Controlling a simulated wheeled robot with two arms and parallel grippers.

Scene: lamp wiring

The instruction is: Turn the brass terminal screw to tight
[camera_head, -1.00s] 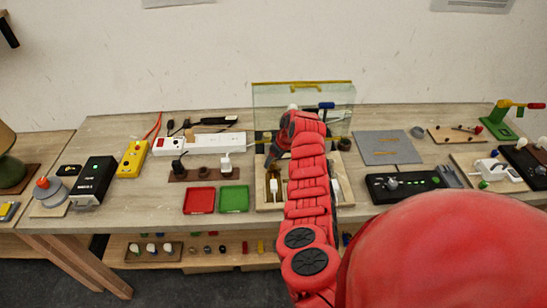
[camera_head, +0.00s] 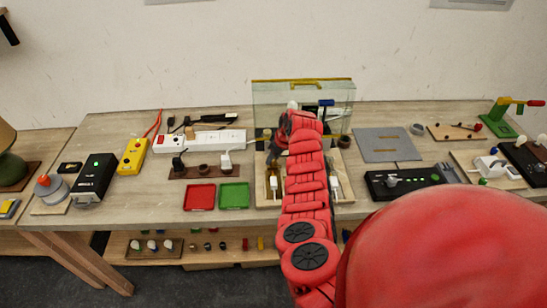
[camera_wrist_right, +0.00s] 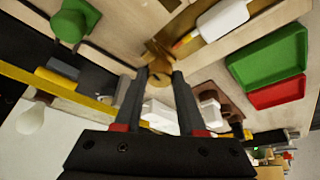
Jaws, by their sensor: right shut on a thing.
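The brass terminal screw (camera_wrist_right: 159,79) shows as a round brass piece between my fingertips in the right wrist view. My right gripper (camera_wrist_right: 158,76) is shut on it, with one dark finger on each side. The fingers hide part of the screw, and I cannot read how tight it is. In the head view my right gripper (camera_head: 274,158) is over the wooden board (camera_head: 262,200) at the table's middle, mostly hidden behind my red arm. My left gripper is in neither view.
A glass panel with a yellow handle (camera_head: 303,84) stands behind the board. A green tray (camera_head: 234,196) and a red tray (camera_head: 200,197) lie to its left. A white power strip (camera_head: 205,141) is farther back. A grey mat (camera_head: 387,146) lies to the right.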

